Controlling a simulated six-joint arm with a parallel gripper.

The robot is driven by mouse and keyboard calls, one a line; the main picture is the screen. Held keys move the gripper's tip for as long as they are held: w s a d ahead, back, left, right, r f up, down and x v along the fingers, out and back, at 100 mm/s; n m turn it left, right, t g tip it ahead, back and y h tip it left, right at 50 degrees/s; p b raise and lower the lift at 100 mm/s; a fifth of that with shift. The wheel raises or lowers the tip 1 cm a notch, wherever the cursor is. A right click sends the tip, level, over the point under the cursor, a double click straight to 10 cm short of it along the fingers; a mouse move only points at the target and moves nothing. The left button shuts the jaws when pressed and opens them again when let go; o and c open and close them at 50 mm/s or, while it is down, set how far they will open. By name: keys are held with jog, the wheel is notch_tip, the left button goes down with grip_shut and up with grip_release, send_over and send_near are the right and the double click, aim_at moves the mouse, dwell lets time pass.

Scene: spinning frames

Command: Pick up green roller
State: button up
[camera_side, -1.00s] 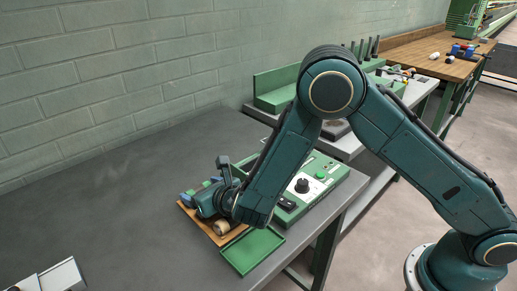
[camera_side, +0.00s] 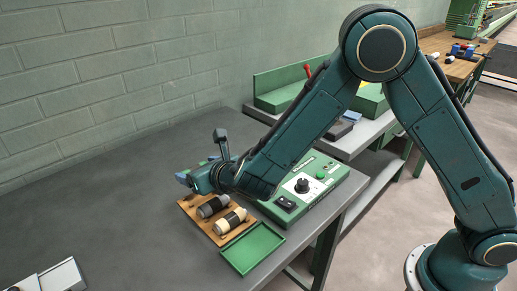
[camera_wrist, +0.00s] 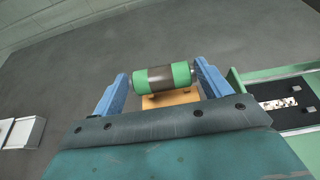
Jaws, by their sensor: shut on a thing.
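The green roller (camera_wrist: 166,77) has green ends and a dark middle band. In the wrist view it lies crosswise between the two blue fingers of my gripper (camera_wrist: 163,74), which are shut on its ends. In the side view my gripper (camera_side: 190,176) is over the far-left end of the wooden board (camera_side: 188,206); the roller is mostly hidden there by the gripper and wrist. The board also shows below the roller in the wrist view (camera_wrist: 168,99). The exact gap between roller and board is hard to tell.
A dark grey roller (camera_side: 212,206) and a cream roller with a dark band (camera_side: 230,221) lie on the board. An empty green tray (camera_side: 253,249) is beside it, near the table edge. A green control box (camera_side: 318,185) stands to the right.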

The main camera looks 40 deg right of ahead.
notch_tip(320, 180, up, 13)
jog(key=shift+r, duration=0.2)
dwell(0.7)
